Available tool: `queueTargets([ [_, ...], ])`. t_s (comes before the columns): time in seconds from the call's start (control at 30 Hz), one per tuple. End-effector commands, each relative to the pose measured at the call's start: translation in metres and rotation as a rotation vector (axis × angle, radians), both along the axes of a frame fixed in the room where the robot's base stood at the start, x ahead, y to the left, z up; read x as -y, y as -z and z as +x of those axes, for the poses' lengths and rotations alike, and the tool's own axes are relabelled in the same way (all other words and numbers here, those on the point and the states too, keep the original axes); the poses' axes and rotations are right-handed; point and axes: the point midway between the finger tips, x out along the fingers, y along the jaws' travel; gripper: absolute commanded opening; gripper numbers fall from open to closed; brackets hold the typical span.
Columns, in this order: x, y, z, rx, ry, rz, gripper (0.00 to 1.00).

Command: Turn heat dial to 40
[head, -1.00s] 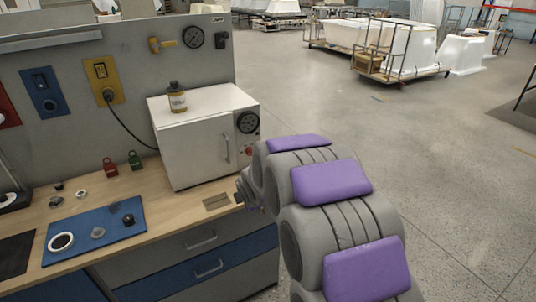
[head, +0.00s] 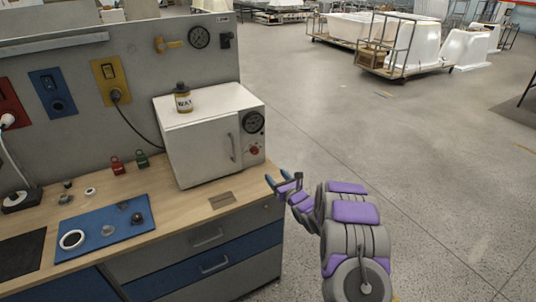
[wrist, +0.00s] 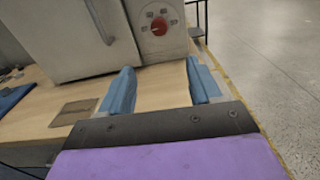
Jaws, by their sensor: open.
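A white oven-like box (head: 203,140) stands on the wooden bench. Its front right panel carries a black round gauge (head: 253,122) and, below it, a red dial (head: 254,150). The red dial also shows in the wrist view (wrist: 159,26), with small dark marks around it too blurred to read. My gripper (head: 284,182) is just right of the bench edge, in front of and below the dial. In the wrist view my gripper (wrist: 159,88) has its two blue fingers wide apart with nothing between them. The dial lies beyond the fingertips, apart from them.
A bottle (head: 183,98) stands on top of the box. The box's door handle (head: 232,147) is left of the dial. A blue mat (head: 108,229) with small parts lies at the bench's left. The floor right of the bench is clear.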

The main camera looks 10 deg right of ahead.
Motion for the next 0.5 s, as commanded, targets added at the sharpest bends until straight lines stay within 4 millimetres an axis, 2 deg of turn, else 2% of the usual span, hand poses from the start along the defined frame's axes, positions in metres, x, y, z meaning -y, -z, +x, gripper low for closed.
queueTargets([
  [0.23, -0.005, 0.002, 0.009, 0.027, -0.011, -0.024, 0.63],
  [0.5, -0.015, 0.003, 0.042, 0.026, -0.01, -0.023, 0.63],
])
